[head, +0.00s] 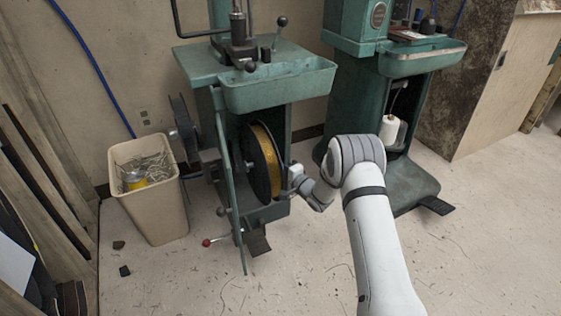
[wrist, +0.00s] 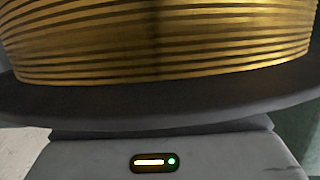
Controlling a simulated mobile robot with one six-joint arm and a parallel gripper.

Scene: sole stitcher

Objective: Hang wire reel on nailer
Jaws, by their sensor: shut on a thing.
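The wire reel (head: 268,160) has dark flanges and golden wire wound between them. In the head view it stands upright at the open right front of the left green machine (head: 196,66), which seems to be the nailer. My gripper (head: 291,177) is at the reel's right side, shut on its dark flange. The wrist view shows the golden wire (wrist: 160,45) close up, with the grey flange (wrist: 160,103) below it. My fingertips are hard to make out.
A dark disc (head: 184,128) is on the machine's left side. A beige bin (head: 155,205) with wire scraps stands left of it. A second green machine (head: 352,110) stands right. The front floor is mostly clear.

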